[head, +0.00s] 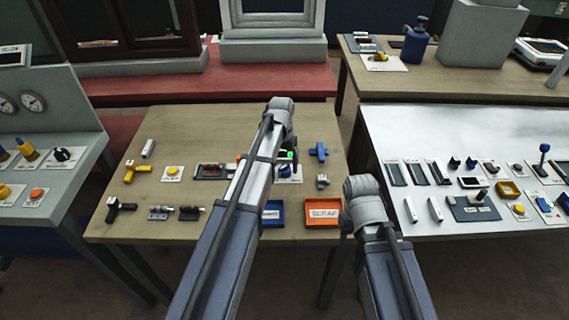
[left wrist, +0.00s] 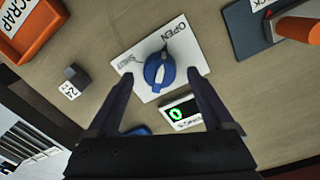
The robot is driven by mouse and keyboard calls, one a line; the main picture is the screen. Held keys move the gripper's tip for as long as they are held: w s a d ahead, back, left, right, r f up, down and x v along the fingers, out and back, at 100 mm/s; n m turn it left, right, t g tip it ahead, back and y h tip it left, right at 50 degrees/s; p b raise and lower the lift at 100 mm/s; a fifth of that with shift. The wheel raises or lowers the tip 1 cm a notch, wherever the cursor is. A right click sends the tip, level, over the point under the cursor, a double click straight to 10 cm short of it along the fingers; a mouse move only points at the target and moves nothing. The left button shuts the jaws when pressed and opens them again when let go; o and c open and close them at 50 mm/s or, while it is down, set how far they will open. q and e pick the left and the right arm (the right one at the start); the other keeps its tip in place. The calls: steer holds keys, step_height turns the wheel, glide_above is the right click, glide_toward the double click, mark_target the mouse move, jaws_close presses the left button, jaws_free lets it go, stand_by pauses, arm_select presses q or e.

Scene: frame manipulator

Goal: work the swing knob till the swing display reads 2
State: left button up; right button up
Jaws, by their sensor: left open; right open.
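The blue swing knob (left wrist: 158,70) sits on a white plate (left wrist: 132,62) marked OPEN and SHUT in the left wrist view. My left gripper (left wrist: 162,75) is open, with one finger on each side of the knob; I cannot tell whether they touch it. The swing display (left wrist: 180,114) beside the plate shows a green 0; its small label is hard to read. In the head view the display (head: 289,155) glows green and my left arm partly hides the knob. My right arm is at lower right in the head view, but its gripper fingers do not show.
An orange SCRAP tray (head: 323,213) and a blue tray (head: 271,212) stand at the wooden table's front. A small grey block (left wrist: 75,73) and a dark plate with an orange-handled part (left wrist: 298,28) lie near the knob. A white table (head: 400,135) stands at right.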

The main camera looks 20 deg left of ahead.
mark_target(284, 166)
arm_select(q)
step_height(284, 166, up, 6)
steer(key=p, duration=0.5)
steer(key=shift+a+r, duration=0.1)
steer(key=shift+r, duration=0.1)
steer(key=shift+f, duration=0.1)
steer(key=s+d, duration=0.7)
steer(key=s, duration=0.5)
steer(key=s+d+m+y, duration=0.1)
steer(key=s+d, duration=0.5)
steer(key=s, duration=0.6)
steer(key=shift+d+m+y, duration=0.3)
steer(key=shift+d, duration=0.1)
